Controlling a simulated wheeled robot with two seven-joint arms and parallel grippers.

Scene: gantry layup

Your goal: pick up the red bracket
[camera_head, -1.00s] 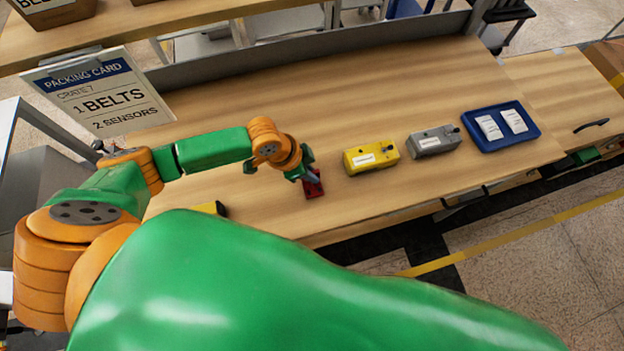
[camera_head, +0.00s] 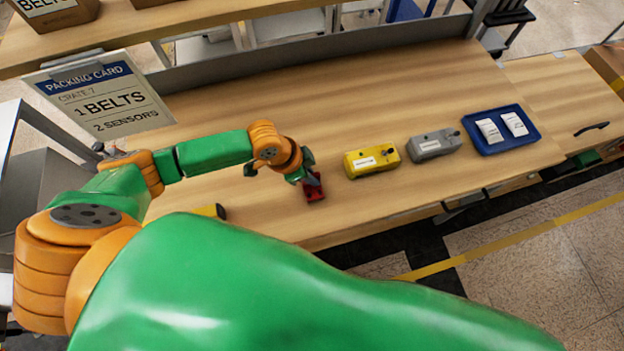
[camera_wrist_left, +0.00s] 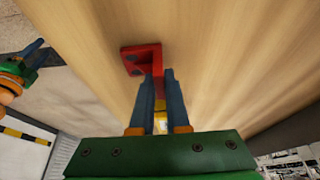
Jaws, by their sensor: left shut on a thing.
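The red bracket (camera_head: 315,193) is on the wooden bench, near its front edge, left of the yellow box. It also shows in the left wrist view (camera_wrist_left: 141,57), with a flat plate and an upright part between my fingers. My left gripper (camera_head: 309,178) is over the bracket, and its two dark fingers are shut on it. In the left wrist view the left gripper (camera_wrist_left: 160,80) covers part of the bracket. I cannot tell whether the bracket is clear of the bench top. My right gripper is not in the head view.
A yellow box (camera_head: 371,161) and a grey box (camera_head: 434,144) stand right of the bracket. A blue tray (camera_head: 501,128) with white packets lies farther right. A packing card (camera_head: 100,95) stands at the back left. The bench middle is clear.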

